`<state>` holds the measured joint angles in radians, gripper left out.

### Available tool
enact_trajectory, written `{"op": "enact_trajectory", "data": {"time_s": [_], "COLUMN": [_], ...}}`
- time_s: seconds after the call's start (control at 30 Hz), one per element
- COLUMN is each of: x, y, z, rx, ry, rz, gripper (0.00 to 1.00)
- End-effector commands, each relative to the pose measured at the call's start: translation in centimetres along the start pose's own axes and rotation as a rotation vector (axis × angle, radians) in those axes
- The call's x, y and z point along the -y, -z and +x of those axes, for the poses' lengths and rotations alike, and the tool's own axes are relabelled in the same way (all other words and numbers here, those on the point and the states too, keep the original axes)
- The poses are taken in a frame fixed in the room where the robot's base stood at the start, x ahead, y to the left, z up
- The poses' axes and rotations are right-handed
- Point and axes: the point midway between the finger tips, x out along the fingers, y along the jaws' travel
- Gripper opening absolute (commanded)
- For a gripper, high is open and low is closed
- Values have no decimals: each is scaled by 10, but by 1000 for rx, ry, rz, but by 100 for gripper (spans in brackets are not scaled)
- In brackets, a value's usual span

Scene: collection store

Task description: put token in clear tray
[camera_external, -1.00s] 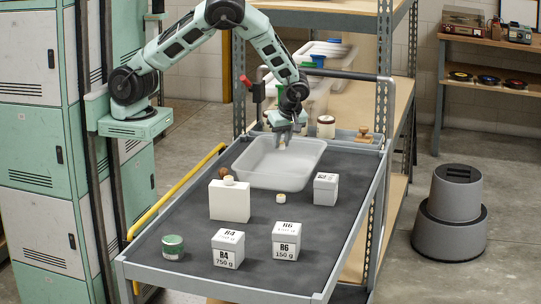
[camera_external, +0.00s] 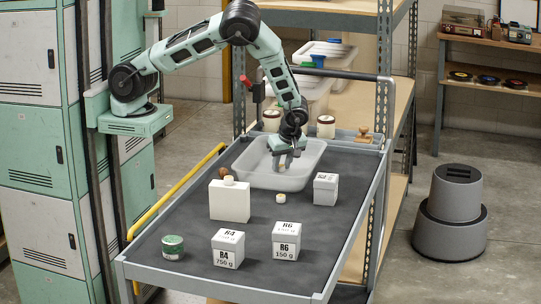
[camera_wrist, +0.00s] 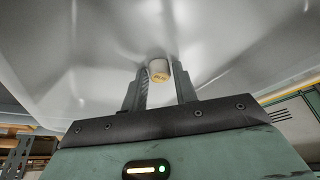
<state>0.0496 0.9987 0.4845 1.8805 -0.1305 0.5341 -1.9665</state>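My gripper (camera_external: 284,167) is low inside the clear tray (camera_external: 258,181), in its right half. In the wrist view my gripper (camera_wrist: 158,72) has a small cream token (camera_wrist: 158,71) between its fingertips, and the fingers look shut on it. In the external view this token is mostly hidden by the fingers. The pale, see-through tray stands at the far end of the dark cart top. Its inside fills the wrist view. Another cream disc (camera_external: 280,198) lies on the cart in front of the tray. A further one (camera_external: 228,181) is on the white block (camera_external: 229,201).
Boxes marked R4 (camera_external: 228,249) and R6 (camera_external: 286,242) stand near the front. A green tin (camera_external: 173,247) is at front left. Another white box (camera_external: 326,189) stands right of the tray. Jars (camera_external: 326,127) and a wooden stamp (camera_external: 363,135) are behind it.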

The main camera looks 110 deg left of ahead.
Motion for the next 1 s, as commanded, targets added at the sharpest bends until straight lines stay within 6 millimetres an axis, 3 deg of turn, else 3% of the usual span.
{"op": "enact_trajectory", "data": {"time_s": [0.47,1.0], "x": [-1,-1], "y": [0,0], "z": [-11,-110], "rx": [1,2], "ry": [-3,-3], "rz": [1,1], "gripper": [44,44]}}
